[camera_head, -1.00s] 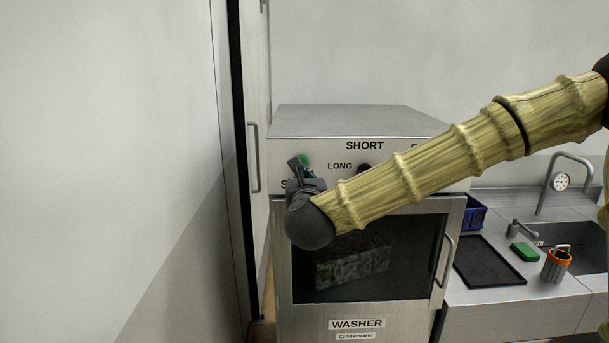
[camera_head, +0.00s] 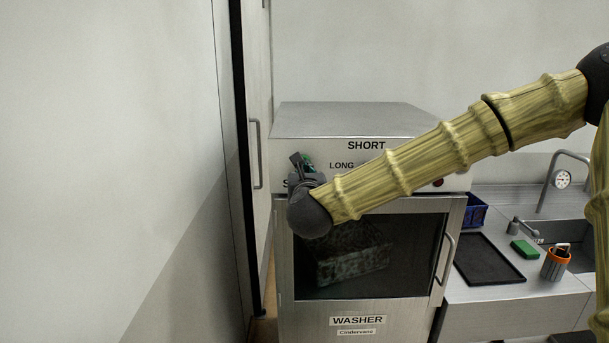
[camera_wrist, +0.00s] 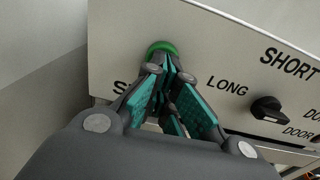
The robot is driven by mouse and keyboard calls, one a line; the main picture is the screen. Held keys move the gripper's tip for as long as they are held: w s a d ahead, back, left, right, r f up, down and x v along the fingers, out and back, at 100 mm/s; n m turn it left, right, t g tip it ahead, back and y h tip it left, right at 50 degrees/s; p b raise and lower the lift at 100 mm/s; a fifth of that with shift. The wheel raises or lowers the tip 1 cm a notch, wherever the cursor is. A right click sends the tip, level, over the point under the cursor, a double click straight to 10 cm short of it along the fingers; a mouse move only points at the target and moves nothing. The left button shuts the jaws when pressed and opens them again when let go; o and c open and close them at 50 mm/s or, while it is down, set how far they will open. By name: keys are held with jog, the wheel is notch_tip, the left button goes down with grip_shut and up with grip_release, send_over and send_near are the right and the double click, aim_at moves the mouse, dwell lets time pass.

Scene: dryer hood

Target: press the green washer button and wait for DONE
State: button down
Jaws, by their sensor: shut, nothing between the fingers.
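The washer (camera_head: 360,318) is a steel box with a dark glass door and a control panel above it. Its round green button (camera_wrist: 162,46) is at the panel's left end in the wrist view. In the head view only a sliver of the green button (camera_head: 308,163) shows behind my gripper. My gripper (camera_wrist: 166,72) is shut and empty, its fingertips just below the button and overlapping its lower edge. I cannot tell whether they touch it. No DONE text is readable; my arm covers part of the panel.
A black knob (camera_wrist: 266,108) sits right of the LONG label. A grey block-like load (camera_head: 352,265) shows behind the door glass. A wall stands close at left.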

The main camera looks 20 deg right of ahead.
jog(key=shift+w+d+b, duration=0.25)
jog(key=shift+w+b, duration=0.4)
jog(key=shift+b, duration=0.35)
jog(key=b+v, duration=0.6)
jog(key=v, duration=0.8)
jog(key=shift+b, duration=0.35)
jog(key=shift+f, duration=0.1)
